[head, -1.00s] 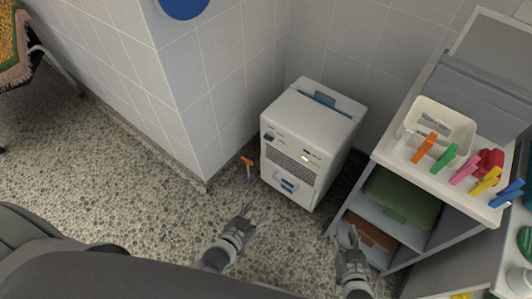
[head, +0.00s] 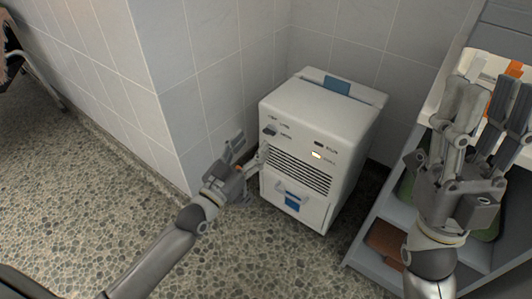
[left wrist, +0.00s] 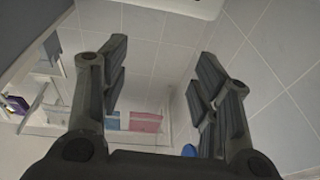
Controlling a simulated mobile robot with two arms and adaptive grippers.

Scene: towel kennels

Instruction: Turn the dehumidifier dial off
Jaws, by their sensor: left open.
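The white dehumidifier (head: 325,120) stands on the floor in the wall corner in the head view. Its dial (head: 270,131) is a small dark knob at the upper left of the front face, with small labels beside it. A lit indicator (head: 317,155) glows to the right. My left gripper (head: 251,150) is open, just left of the front face and a little below the dial, apart from the dial. In the left wrist view its open fingers (left wrist: 160,85) hold nothing, and the dial does not show. My right gripper (head: 480,105) looks open and empty, raised in front of the shelf unit.
Tiled walls (head: 225,70) rise beside and behind the dehumidifier. A grey shelf unit (head: 372,262) stands at the right, with a white tray (head: 480,62) on top, partly hidden by my right gripper. Pebbled floor (head: 90,200) is clear at the left.

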